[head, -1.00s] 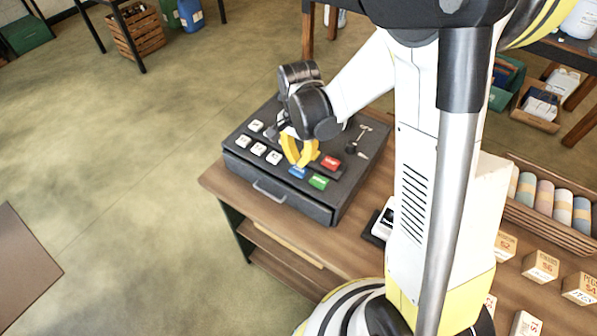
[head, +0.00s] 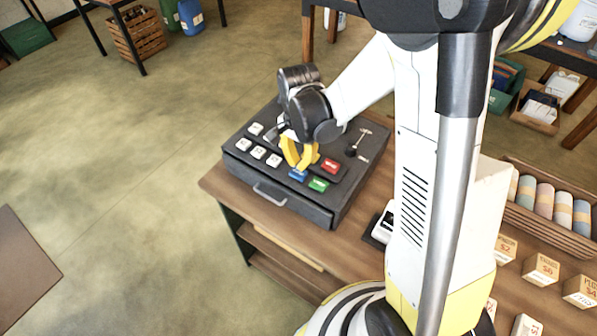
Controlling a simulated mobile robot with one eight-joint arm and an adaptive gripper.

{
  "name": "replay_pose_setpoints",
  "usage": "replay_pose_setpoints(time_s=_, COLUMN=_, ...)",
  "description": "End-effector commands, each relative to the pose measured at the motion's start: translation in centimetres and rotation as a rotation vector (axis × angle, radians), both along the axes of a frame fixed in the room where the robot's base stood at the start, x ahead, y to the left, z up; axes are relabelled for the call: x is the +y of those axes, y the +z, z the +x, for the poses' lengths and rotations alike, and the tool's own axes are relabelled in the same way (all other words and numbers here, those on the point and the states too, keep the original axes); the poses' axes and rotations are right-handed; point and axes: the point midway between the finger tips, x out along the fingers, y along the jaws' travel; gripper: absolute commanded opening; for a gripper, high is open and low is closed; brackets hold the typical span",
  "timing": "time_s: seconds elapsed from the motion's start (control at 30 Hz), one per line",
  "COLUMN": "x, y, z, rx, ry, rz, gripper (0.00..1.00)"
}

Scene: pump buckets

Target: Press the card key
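A dark cash register (head: 240,172) sits on the wooden counter, with white keys on its left and a red key (head: 331,166), a blue key (head: 297,175) and a green key (head: 318,185) on its right. The lettering on the keys is too small to read, so I cannot tell which is the card key. My gripper (head: 299,167) points down over the register. Its yellow fingers come together at the tips, close above or at the blue key's back edge. I cannot tell whether they touch it. It holds nothing visible.
A drawer handle (head: 268,195) is on the register's front. A small upright metal piece (head: 354,147) stands on its right side. A card terminal (head: 383,222) lies on the counter to the right, partly hidden by my body. A basket of rolls (head: 552,215) is further right.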

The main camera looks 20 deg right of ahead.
Motion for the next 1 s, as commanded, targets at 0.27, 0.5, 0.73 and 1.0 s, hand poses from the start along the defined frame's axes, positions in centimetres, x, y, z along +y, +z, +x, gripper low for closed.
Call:
replay_pose_setpoints(time_s=0.27, x=0.0, y=0.0, z=0.0, rx=0.0, ry=0.0, rz=0.0, gripper=0.0)
replay_pose_setpoints(time_s=0.5, x=0.0, y=-0.4, z=0.0, rx=0.0, ry=0.0, rz=0.0, gripper=0.0)
replay_pose_setpoints(time_s=0.73, x=0.0, y=-0.7, z=0.0, rx=0.0, ry=0.0, rz=0.0, gripper=0.0)
replay_pose_setpoints(time_s=1.0, x=0.0, y=-1.1, z=0.0, rx=0.0, ry=0.0, rz=0.0, gripper=0.0)
